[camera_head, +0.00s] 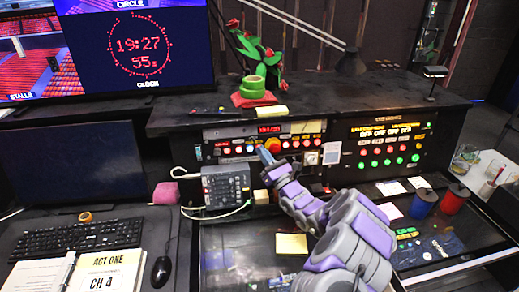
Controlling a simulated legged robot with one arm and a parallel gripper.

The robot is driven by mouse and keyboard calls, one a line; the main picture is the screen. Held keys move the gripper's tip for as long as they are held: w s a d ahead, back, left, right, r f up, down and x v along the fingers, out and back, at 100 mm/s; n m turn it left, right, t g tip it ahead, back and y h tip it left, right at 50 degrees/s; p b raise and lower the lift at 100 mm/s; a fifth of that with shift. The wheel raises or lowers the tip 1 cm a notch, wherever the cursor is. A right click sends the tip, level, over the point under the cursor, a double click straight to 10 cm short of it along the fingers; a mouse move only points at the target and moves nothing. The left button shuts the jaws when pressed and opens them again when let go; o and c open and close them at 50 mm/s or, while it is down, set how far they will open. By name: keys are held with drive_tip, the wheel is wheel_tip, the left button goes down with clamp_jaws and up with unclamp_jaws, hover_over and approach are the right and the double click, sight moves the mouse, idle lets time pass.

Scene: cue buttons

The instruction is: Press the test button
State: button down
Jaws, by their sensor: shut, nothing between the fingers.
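The left cue panel (213,132) is set in the front of the black console and carries a row of small lit red and white buttons. A larger orange-red button (273,144) sits in that row. The labels are too small to read, so I cannot tell which is the test button. My gripper (265,154) is shut and empty, its tip in front of the left panel just below and left of the orange-red button. I cannot tell whether it touches the panel. My arm hides part of the panel's lower edge.
The right panel (368,136) has red and green lit buttons. A grey mixer box (226,186) with cables stands left of my gripper. Red (455,199) and blue (424,203) spools stand at the right. A keyboard (88,238), mouse (161,271) and open binder (40,274) lie at the left.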

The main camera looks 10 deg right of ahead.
drive_tip(key=shift+s, duration=0.15)
drive_tip(key=shift+s+r, duration=0.15)
drive_tip(key=shift+s, duration=0.5)
drive_tip(key=s+p, duration=0.1)
drive_tip(key=s, duration=0.2)
drive_tip(key=s+p, duration=0.1)
drive_tip(key=s, duration=0.1)
drive_tip(key=shift+r+p, duration=0.35)
